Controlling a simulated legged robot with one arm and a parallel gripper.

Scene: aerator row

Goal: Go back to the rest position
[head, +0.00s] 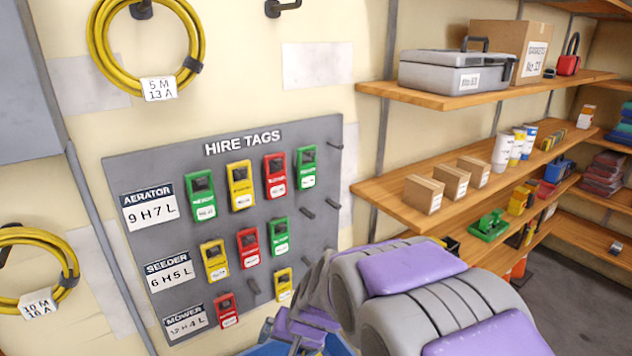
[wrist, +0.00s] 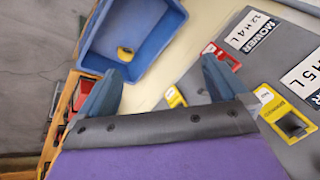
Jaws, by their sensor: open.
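My gripper (wrist: 158,88) is open in the wrist view, with its two blue-grey fingers apart and nothing between them. In the head view its purple body (head: 303,322) is low, in front of the lower edge of the grey hire tags board (head: 130,172). My own arm hides part of what lies behind it. A blue bin (wrist: 172,28) is beyond the fingers in the wrist view, with a small yellow item (wrist: 125,53) inside. Green, yellow and red tags hang on the board in rows labelled aerator, seeder and mower. Some pegs (head: 306,212) are bare.
Yellow cable coils (head: 100,45) hang on the left wall. Grey floor (head: 570,285) shows at the lower right.

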